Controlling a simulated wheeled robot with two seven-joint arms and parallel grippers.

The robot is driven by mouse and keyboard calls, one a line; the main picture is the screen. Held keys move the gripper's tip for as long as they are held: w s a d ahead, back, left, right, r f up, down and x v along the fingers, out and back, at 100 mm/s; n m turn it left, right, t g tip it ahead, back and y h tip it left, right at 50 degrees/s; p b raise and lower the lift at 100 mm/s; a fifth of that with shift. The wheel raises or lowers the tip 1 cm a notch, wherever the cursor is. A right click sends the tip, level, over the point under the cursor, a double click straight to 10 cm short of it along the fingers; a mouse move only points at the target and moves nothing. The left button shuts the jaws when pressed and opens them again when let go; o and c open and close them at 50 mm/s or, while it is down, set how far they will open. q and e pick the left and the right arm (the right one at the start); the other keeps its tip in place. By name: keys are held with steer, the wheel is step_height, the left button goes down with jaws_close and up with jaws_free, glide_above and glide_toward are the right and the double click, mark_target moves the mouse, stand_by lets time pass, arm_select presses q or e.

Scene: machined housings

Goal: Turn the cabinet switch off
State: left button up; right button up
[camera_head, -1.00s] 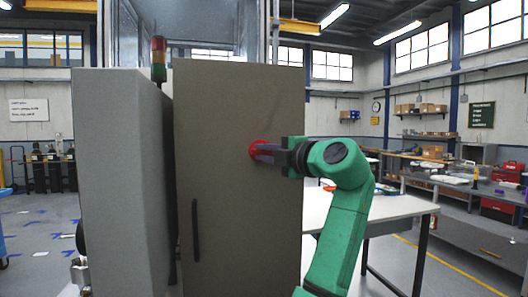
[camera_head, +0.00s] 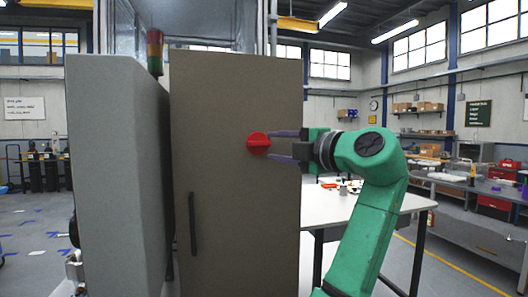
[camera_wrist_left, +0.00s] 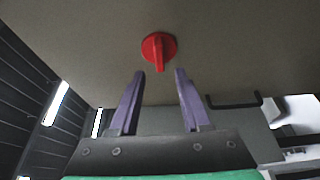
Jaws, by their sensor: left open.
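A red round switch (camera_head: 258,143) with a raised handle sits on the brown cabinet door (camera_head: 236,220). Its handle lies roughly horizontal in the head view. My left gripper (camera_head: 270,146) is open, just right of the switch, its two purple fingers above and below the level of the handle. In the left wrist view, the switch (camera_wrist_left: 158,47) shows beyond the fingertips of my left gripper (camera_wrist_left: 160,72), centred between them, with nothing held. Its handle points toward the gripper there. My right gripper is not in view.
A black vertical door handle (camera_head: 193,224) is low on the door's left side. A grey cabinet panel (camera_head: 115,180) stands to the left. A red and green signal light (camera_head: 155,52) rises behind. A white table (camera_head: 335,208) lies behind my arm.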

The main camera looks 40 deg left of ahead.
arm_select(q)
steer(key=b+v, duration=0.1)
steer(key=v, duration=0.8)
